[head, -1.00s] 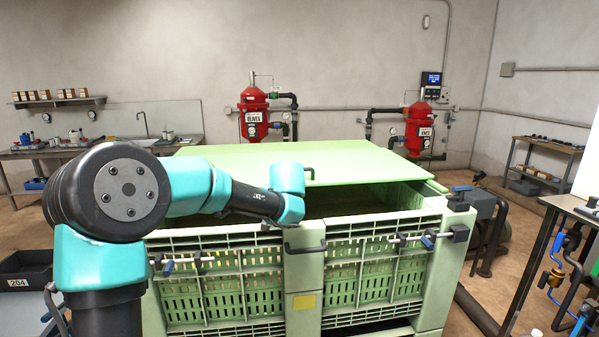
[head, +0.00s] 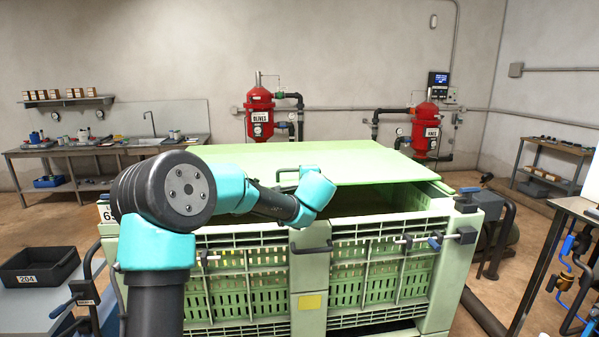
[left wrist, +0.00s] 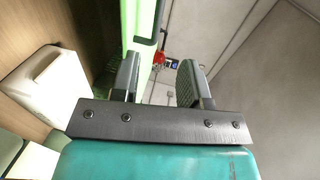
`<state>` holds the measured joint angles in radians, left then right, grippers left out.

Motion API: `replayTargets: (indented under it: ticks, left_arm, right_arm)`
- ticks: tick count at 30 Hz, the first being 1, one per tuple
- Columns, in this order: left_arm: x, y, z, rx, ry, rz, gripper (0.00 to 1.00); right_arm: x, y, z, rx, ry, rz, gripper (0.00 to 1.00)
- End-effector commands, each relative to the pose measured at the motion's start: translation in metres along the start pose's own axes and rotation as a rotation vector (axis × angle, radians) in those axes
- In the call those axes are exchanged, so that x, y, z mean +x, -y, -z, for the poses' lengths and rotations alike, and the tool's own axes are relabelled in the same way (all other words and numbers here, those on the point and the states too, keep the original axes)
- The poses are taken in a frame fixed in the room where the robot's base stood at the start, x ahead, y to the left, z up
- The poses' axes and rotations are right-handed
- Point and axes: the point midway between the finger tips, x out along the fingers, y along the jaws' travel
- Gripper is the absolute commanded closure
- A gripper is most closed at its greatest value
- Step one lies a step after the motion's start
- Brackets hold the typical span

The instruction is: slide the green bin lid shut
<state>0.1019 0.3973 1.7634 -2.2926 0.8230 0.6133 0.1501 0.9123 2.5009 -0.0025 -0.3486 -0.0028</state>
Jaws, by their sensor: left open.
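The light green bin lid (head: 330,160) lies flat on top of the green slatted bin (head: 255,295). It is set back, leaving a dark gap at the bin's front. A dark lid handle (head: 284,172) on its front edge is partly hidden by my left wrist in the head view. My left arm reaches over the bin's front rim; its fingers are hidden there. In the left wrist view my left gripper (left wrist: 160,65) is open and empty, with the lid's edge (left wrist: 146,18) and handle (left wrist: 163,28) just beyond its fingers. I cannot tell any contact. My right gripper is not in view.
A dark tray (head: 38,268) sits on a grey surface at the left. A valve table (head: 578,208) stands at the right. Dark pipes run by the bin's right side. Red filter tanks (head: 260,115) and a sink bench (head: 100,150) stand behind.

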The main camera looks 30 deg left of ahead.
Motion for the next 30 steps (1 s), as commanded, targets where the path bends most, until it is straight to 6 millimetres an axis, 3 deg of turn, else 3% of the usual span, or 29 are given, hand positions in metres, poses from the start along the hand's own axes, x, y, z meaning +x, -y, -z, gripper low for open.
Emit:
replayTargets:
  ticks: [8,30]
  left_arm:
    - [0.021,-0.001,0.000,-0.002,0.002,-0.001,0.59]
    - [0.134,-0.001,0.000,-0.002,0.002,-0.001,0.59]
  right_arm:
    - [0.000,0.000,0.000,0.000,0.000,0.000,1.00]
    - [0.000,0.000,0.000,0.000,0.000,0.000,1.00]
